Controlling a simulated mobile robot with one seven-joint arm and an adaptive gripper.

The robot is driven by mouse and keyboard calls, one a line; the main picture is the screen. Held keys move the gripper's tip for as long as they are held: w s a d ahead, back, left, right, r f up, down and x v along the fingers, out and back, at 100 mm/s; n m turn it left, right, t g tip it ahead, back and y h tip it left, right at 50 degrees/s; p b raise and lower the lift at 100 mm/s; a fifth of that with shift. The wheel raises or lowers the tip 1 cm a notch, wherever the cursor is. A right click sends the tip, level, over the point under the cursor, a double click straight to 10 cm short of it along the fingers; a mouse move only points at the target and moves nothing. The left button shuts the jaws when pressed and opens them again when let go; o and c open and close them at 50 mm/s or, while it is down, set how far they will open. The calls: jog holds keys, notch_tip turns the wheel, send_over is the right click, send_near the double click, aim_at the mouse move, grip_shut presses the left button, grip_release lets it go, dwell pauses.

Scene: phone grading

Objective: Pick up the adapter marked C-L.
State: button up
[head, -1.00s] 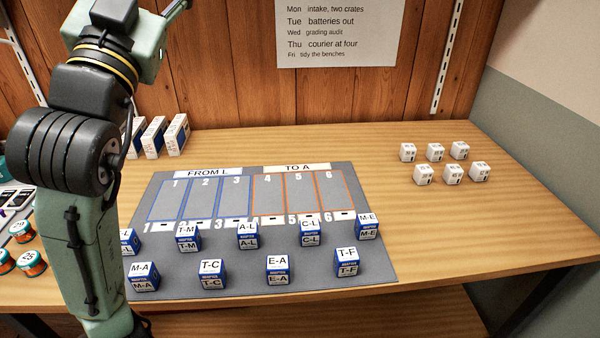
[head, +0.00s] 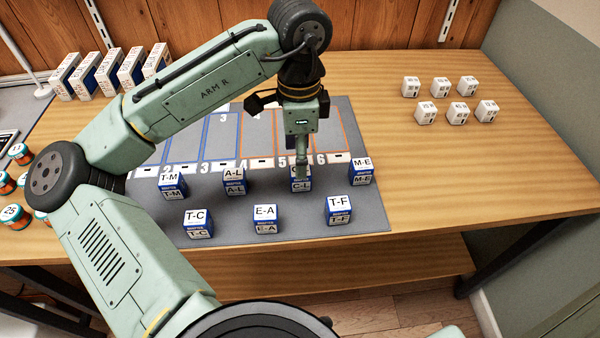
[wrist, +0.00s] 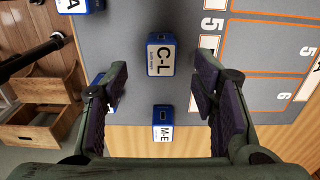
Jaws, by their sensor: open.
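The C-L adapter (wrist: 161,54) is a small blue and white box standing on the grey mat (head: 355,215). In the wrist view its label is readable, and it lies ahead of and between the two open fingers of my gripper (wrist: 160,92), not touching either. In the head view my gripper (head: 301,165) hangs over the C-L adapter (head: 301,184) and hides much of it, including most of its label. The M-E adapter (head: 361,171) stands just right of it and also shows in the wrist view (wrist: 163,124), nearer the camera.
Other adapters stand close by: A-L (head: 235,181), T-M (head: 172,186), T-C (head: 198,223), E-A (head: 265,219) and T-F (head: 338,210). Several white cubes (head: 457,113) sit at the back right. White and blue boxes (head: 105,75) stand at the back left.

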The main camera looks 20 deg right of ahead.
aim_at(304, 184)
jog(key=shift+w+f+p, duration=0.1)
jog(key=shift+f+p, duration=0.55)
jog(key=shift+f, duration=2.25)
jog(key=c, duration=1.1)
jog(key=shift+c, duration=0.2)
